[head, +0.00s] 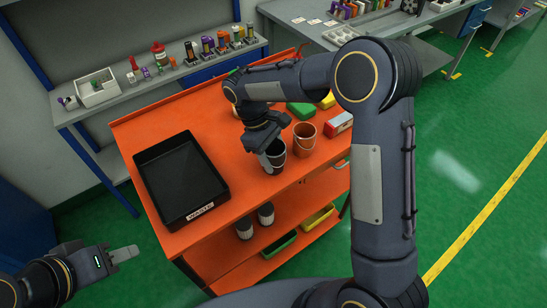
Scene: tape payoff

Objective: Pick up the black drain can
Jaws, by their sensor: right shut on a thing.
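The black drain can (276,157) is a dark, open-topped cup near the front edge of the orange bench (222,226). My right gripper (267,148) comes down over it from above and is shut on its rim, covering part of its left side. Whether the can's base touches the bench top is hard to tell. My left gripper (100,252) is at the lower left, away from the bench, with its fingers apart and nothing between them.
A copper-coloured can (304,137) stands close on the right of the black can. A red-and-white box (338,124) and a green item (301,109) lie beyond. A black tray (181,178) fills the bench's left.

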